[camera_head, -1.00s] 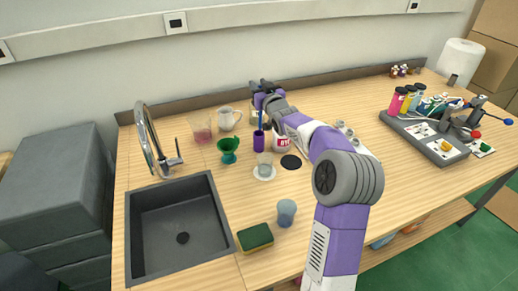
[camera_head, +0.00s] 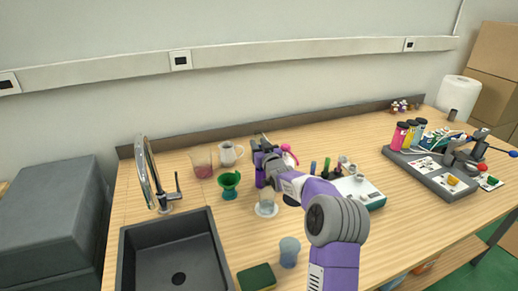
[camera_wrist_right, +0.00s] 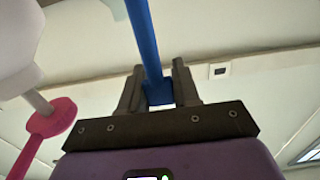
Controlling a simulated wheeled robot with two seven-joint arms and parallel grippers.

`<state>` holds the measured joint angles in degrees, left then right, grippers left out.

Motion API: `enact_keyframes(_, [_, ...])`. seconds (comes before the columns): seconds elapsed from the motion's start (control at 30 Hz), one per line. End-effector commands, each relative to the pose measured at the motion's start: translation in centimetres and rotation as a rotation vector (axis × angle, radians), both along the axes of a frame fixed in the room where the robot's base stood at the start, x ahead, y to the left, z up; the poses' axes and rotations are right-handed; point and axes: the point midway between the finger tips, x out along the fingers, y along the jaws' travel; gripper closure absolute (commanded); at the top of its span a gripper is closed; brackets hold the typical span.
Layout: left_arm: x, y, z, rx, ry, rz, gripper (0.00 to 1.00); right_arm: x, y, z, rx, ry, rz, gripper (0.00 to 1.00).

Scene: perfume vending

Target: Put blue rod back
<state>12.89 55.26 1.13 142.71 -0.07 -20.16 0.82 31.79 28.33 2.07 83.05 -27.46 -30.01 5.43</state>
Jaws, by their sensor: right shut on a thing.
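The blue rod (camera_wrist_right: 146,40) shows in the right wrist view, extending up from between the fingers of my right gripper (camera_wrist_right: 157,80), which is shut on it. My left gripper is not in view.
A green cup (camera_head: 229,185) stands left of the holder, and a clear glass on a white coaster (camera_head: 267,209) stands in front. A pink item (camera_head: 289,152) is just right of the gripper. The sink (camera_head: 125,255) is front left.

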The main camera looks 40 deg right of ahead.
Motion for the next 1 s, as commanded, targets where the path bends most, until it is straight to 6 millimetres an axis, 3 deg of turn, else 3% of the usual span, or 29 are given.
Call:
enact_keyframes(0.37, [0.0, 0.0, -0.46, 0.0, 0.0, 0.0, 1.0, -0.01, -0.01, -0.38, -0.001, -0.003, 0.0, 1.0])
enact_keyframes(0.4, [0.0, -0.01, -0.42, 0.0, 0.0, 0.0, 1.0, -0.01, -0.01, -0.36, -0.001, -0.002, 0.0, 0.66])
enact_keyframes(0.57, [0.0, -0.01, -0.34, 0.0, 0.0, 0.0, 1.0, -0.01, -0.01, -0.27, -0.001, -0.002, 0.0, 0.43])
enact_keyframes(1.0, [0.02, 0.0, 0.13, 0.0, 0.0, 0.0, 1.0, -0.47, 0.12, 0.19, -0.002, -0.002, 0.0, 0.43])
